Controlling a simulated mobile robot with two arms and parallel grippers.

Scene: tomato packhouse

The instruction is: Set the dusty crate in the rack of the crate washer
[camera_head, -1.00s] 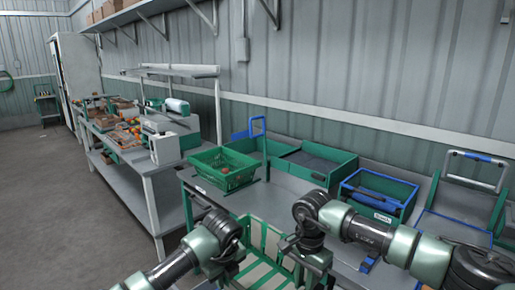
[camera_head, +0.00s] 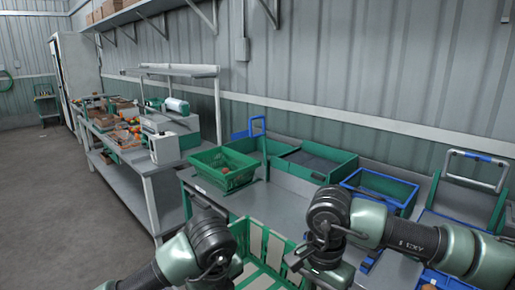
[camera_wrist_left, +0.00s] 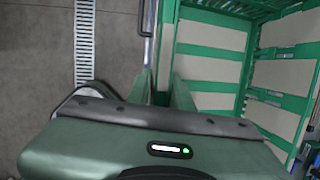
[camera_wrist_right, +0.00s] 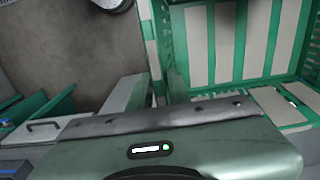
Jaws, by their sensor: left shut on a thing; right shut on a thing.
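The green slatted crate (camera_head: 240,241), with pale cream patches between its green bars, is low in the head view, held between my two arms. My left gripper (camera_wrist_left: 162,92) is shut on one wall of it in the left wrist view, where the crate (camera_wrist_left: 213,50) fills the right side. My right gripper (camera_wrist_right: 160,92) is shut on another part of its wall in the right wrist view. My wrists hide both grips in the head view. I cannot tell for sure which thing is the washer's rack; a green frame with a raised grey-and-blue handle (camera_head: 475,156) stands at the right.
A green basket (camera_head: 222,168) with something red inside stands on the grey worktop (camera_head: 262,200). Behind are a green tray with a dark inside (camera_head: 318,162) and a blue-rimmed crate (camera_head: 380,185).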

